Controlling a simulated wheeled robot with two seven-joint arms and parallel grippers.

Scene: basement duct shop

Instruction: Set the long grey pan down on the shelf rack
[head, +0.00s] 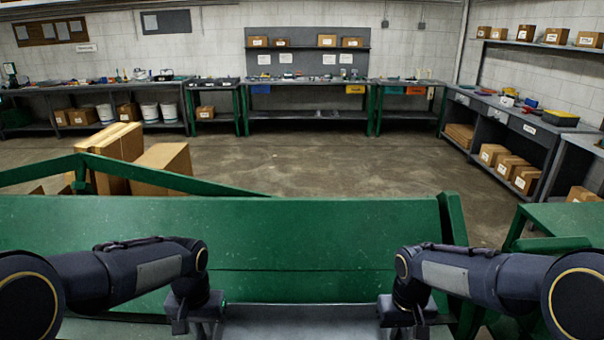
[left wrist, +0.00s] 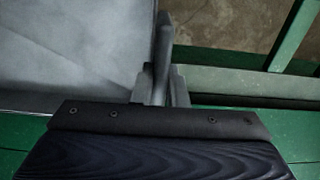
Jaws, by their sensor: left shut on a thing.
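The long grey pan (head: 305,325) shows at the bottom middle of the head view, cut off by the frame edge. It spans between my two grippers. My left gripper (head: 196,326) is shut on the pan's left edge. In the left wrist view, its fingers (left wrist: 160,88) pinch the rim of the pan (left wrist: 75,50). My right gripper (head: 405,318) is at the pan's right edge; its fingertips are too unclear to tell their state. The green shelf rack (head: 330,225) stands just beyond the pan, with a broad green panel. Whether the pan touches it is unclear.
Green rails (head: 180,178) stick out at the left near tall cardboard boxes (head: 163,168). A green bench (head: 565,220) stands at the right. Workbenches with boxes line the far wall (head: 310,82) and right wall (head: 520,120). The concrete floor between is clear.

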